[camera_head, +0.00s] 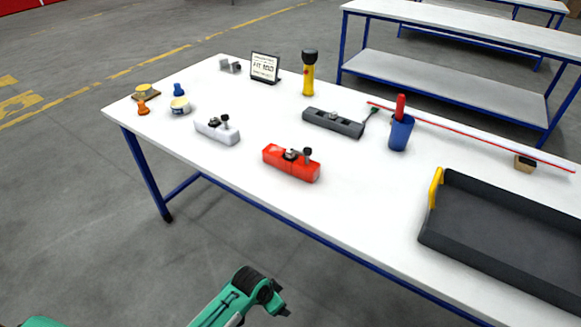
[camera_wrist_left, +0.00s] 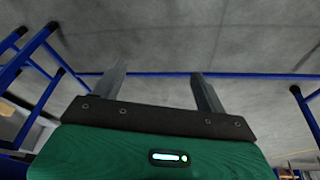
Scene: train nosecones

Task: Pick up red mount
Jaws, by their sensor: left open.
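The red mount (camera_head: 291,163) lies on the white table near its front edge in the head view, with a dark knob and fitting on its top. My left gripper (camera_head: 283,302) is in front of the table, below and apart from the red mount. In the left wrist view its two fingers (camera_wrist_left: 157,85) stand wide apart with nothing between them, over grey floor and blue table legs. The red mount does not show in the left wrist view. My right gripper is not in view.
On the table (camera_head: 285,215) stand a white mount (camera_head: 217,131), a dark grey mount (camera_head: 333,122), a blue cup (camera_head: 400,133), a yellow flashlight (camera_head: 308,75) and a small sign (camera_head: 265,67). A black tray (camera_head: 428,238) is at the right. Bare tabletop surrounds the red mount.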

